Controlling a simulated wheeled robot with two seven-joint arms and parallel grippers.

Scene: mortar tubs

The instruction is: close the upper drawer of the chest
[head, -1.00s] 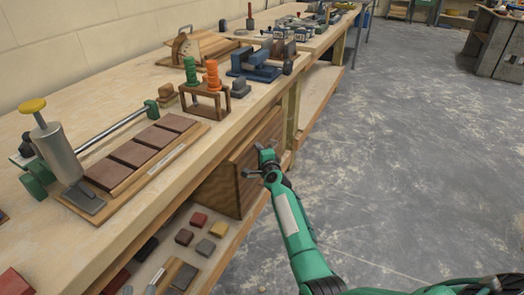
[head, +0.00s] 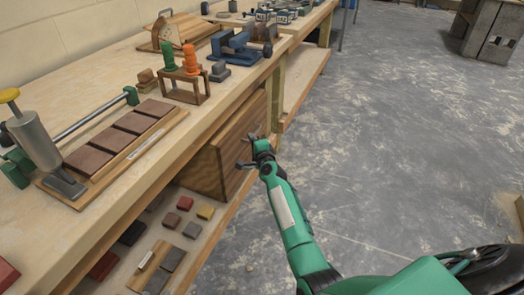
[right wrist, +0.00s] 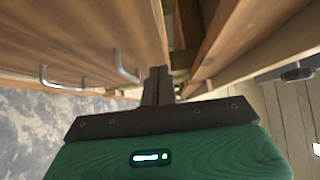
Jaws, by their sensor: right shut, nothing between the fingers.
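The wooden chest (head: 222,158) stands on the lower shelf under the workbench in the head view. Its front faces right and is seen edge-on, so I cannot tell how far the upper drawer stands out. In the right wrist view a wooden front (right wrist: 95,35) fills the upper left, with two metal bar handles, one nearer the fingers (right wrist: 124,68) and one further left (right wrist: 60,84). My right gripper (head: 254,148) is at the chest's front, its fingers (right wrist: 156,84) shut and empty beside the nearer handle. Contact with the front is unclear. My left gripper is not in view.
The workbench top (head: 110,70) overhangs the chest, with a bench leg (head: 277,95) beyond it. Several small blocks (head: 171,221) lie on the lower shelf nearer me.

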